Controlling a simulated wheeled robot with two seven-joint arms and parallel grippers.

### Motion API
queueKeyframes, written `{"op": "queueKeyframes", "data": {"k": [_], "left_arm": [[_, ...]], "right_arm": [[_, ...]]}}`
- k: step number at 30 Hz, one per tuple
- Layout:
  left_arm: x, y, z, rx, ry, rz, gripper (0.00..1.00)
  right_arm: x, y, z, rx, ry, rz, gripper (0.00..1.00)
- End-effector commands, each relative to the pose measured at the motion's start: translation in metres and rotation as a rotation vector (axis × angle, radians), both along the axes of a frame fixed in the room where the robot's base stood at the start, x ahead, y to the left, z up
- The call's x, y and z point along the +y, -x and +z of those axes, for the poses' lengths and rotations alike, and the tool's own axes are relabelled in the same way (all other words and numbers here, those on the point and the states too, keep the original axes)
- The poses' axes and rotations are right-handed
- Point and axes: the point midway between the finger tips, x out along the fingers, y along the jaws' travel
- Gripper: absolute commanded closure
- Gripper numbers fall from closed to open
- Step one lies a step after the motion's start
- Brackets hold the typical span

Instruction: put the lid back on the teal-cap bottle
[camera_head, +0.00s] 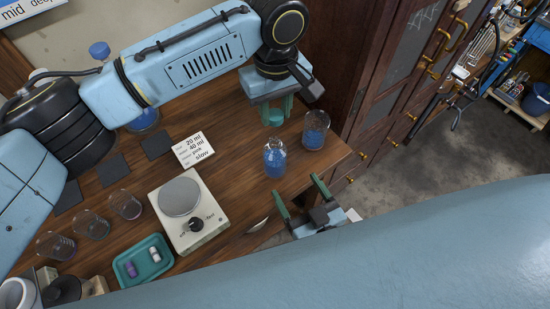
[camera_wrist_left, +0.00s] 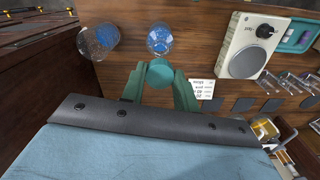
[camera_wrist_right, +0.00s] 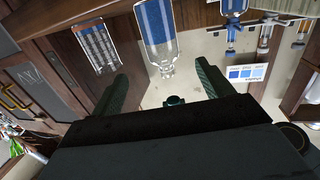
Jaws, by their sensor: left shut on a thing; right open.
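The bottle (camera_head: 275,160), clear with blue contents, stands upright and uncapped near the table's right end. It also shows in the left wrist view (camera_wrist_left: 160,40) and the right wrist view (camera_wrist_right: 157,28). My left gripper (camera_head: 275,109) is shut on the teal cap (camera_head: 275,119), apart from the bottle and beyond it in the head view. The cap shows between the fingers in the left wrist view (camera_wrist_left: 160,73). My right gripper (camera_head: 296,186) is open and empty at the table's near edge. Its fingers point toward the bottle, apart from it.
A beaker (camera_head: 315,130) with blue contents stands close right of the bottle. A hotplate (camera_head: 188,212), a label card (camera_head: 194,149), a teal tray (camera_head: 143,262) and several empty beakers are farther left. A dark wood cabinet (camera_head: 365,80) stands right of the table.

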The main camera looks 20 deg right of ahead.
Motion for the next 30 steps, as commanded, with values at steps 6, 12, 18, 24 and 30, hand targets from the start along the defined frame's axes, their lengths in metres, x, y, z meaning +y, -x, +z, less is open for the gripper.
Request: {"op": "queueKeyframes", "data": {"k": [6, 12, 18, 24, 30], "left_arm": [[0.0, 0.0, 0.0, 0.0, 0.0, 0.0, 0.91], [0.0, 0.0, 0.0, 0.0, 0.0, 0.0, 0.91], [0.0, 0.0, 0.0, 0.0, 0.0, 0.0, 0.91], [0.0, 0.0, 0.0, 0.0, 0.0, 0.0, 0.91], [0.0, 0.0, 0.0, 0.0, 0.0, 0.0, 0.91]], "right_arm": [[0.003, 0.005, 0.003, -0.052, -0.01, -0.002, 0.21], [0.003, 0.005, 0.004, -0.053, -0.01, -0.002, 0.21], [0.004, -0.002, 0.004, -0.055, -0.01, -0.002, 0.21], [0.008, -0.031, 0.005, -0.058, -0.012, -0.003, 0.21], [0.014, -0.07, 0.004, -0.055, -0.011, -0.002, 0.21]]}}
